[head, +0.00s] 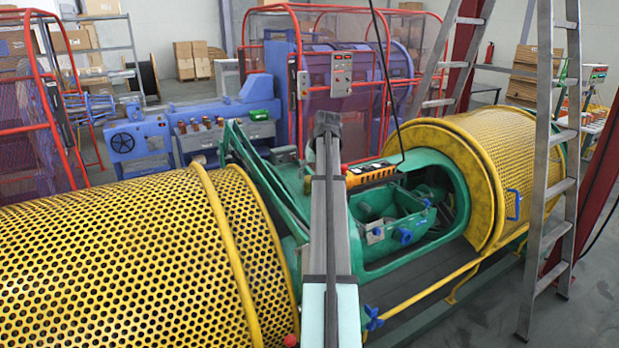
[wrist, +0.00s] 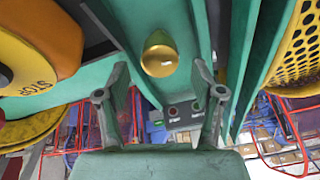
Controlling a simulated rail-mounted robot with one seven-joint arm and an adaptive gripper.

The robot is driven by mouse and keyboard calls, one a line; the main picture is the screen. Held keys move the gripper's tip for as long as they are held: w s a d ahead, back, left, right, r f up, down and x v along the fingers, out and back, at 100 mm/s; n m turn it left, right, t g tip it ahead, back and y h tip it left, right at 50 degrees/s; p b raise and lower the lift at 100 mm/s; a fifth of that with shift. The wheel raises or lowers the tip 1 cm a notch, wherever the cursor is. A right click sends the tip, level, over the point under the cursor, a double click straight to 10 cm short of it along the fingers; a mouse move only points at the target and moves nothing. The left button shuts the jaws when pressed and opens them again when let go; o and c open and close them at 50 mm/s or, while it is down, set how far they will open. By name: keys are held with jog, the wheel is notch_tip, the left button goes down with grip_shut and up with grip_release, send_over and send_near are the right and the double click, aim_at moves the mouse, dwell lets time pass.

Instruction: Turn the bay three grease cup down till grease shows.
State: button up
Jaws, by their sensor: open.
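In the wrist view a round brass-yellow cup (wrist: 160,57) with a domed cap sits on a green machine member. It looks like a grease cup; no bay number is readable and no grease can be made out on it. My gripper (wrist: 160,74) is open, one finger at each side of the picture below the cup. The cup appears between and beyond the fingertips, and I see no contact. In the head view my arm rises through the middle over the green strander body (head: 290,180); the gripper's fingers and the cup cannot be made out there.
An orange pendant (head: 370,172) hangs on a cable by the open green bay; an orange-yellow part marked STOP (wrist: 38,88) is close at left in the wrist view. Yellow perforated guards stand left (head: 120,260) and right (head: 515,150). A ladder (head: 548,170) stands at right.

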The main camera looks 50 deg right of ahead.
aim_at(310, 178)
jog(key=shift+p+x, duration=0.45)
jog(key=shift+x, duration=1.55)
jog(key=c, duration=1.1)
